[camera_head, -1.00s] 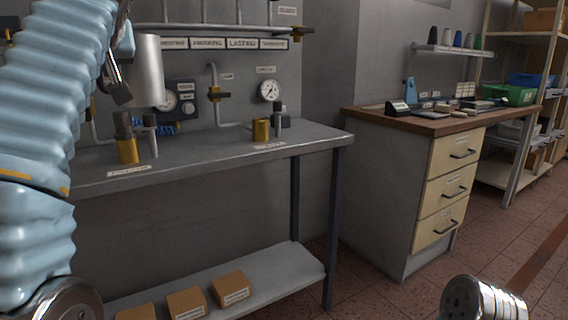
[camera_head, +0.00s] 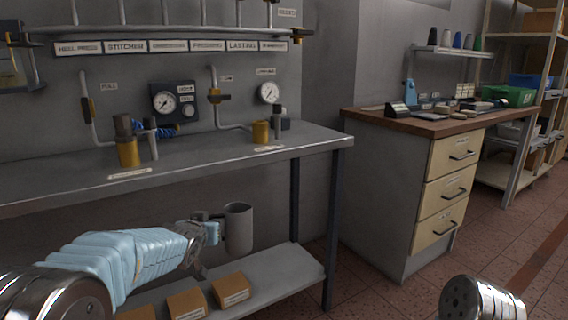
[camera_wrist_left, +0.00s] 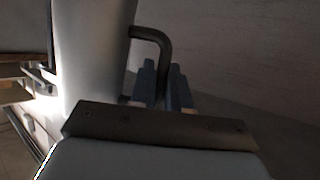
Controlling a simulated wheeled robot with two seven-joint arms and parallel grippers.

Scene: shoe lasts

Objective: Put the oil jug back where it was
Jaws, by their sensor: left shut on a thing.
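The oil jug (camera_head: 238,230) is a plain grey, upright cylinder. It shows in the head view below the tabletop's front edge, with the lower shelf and wall behind it. My left gripper (camera_head: 213,231) is shut on the jug's handle from the left. In the left wrist view the pale jug body (camera_wrist_left: 92,50) stands left of the dark curved handle (camera_wrist_left: 155,38), and the fingers (camera_wrist_left: 163,88) close around that handle. I cannot tell whether the jug is over the shelf or in front of it. My right gripper is not in view.
The grey workbench (camera_head: 215,155) carries brass-coloured fittings (camera_head: 127,150) and small labels, with gauges on the wall behind. Several cardboard boxes (camera_head: 230,289) sit on its lower shelf (camera_head: 285,275). A wooden-topped drawer cabinet (camera_head: 385,190) stands to the right. Floor between is clear.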

